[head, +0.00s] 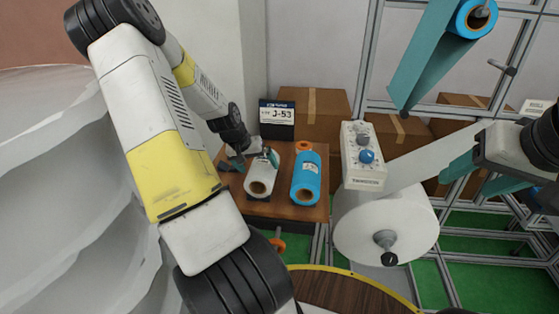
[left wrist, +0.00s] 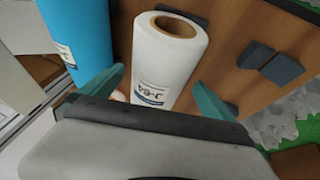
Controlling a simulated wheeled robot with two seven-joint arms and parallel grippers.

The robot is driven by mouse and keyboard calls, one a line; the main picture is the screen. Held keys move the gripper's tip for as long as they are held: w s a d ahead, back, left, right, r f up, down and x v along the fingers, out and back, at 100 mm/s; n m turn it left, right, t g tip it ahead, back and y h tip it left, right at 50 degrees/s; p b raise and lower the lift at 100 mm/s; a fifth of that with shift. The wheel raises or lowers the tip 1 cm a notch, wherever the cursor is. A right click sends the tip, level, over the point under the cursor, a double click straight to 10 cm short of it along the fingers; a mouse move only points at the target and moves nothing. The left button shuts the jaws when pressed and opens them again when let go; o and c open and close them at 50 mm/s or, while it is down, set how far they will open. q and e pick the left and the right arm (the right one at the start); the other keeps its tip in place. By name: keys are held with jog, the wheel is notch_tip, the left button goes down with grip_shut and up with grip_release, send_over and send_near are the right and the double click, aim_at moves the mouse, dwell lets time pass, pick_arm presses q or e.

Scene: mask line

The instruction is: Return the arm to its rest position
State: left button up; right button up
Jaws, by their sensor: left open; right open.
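My left gripper (head: 254,160) is open at the white roll (head: 261,179) on the brown wooden table (head: 287,211). In the left wrist view the white roll (left wrist: 169,60) shows beyond and between the two teal fingers (left wrist: 160,95), with a gap beside the right finger; whether the left finger touches it I cannot tell. The roll has a brown core and a label. A blue roll (head: 306,178) lies to its right, and also shows in the left wrist view (left wrist: 77,40). My right gripper (head: 492,176) is at the right edge, open, with teal fingers, partly cut off.
A sign reading J-53 (head: 277,114) and cardboard boxes (head: 314,112) are behind the table. A large white roll (head: 384,225) and a control box (head: 362,156) are on the machine frame to the right. Dark blocks (left wrist: 282,68) lie on the table.

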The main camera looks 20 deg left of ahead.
pick_arm(q)
jog(key=shift+v, duration=0.95)
jog(key=shift+m+g+y, duration=0.4)
jog(key=shift+m, duration=0.4)
jog(key=d+r, duration=0.1)
jog(key=r, duration=0.1)
jog(key=s+d+r, duration=0.1)
jog(key=d+r, duration=0.3)
jog(key=shift+s+d, duration=0.2)
jog(key=shift+s, duration=0.1)
jog(key=s+d+r+m+t+h, duration=0.1)
jog(key=s+d+r+m, duration=0.1)
jog(key=s+d+r, duration=1.5)
jog(key=s+r, duration=0.2)
jog(key=s, duration=0.1)
jog(key=shift+s+t, duration=0.25)
jog(key=shift+t, duration=0.15)
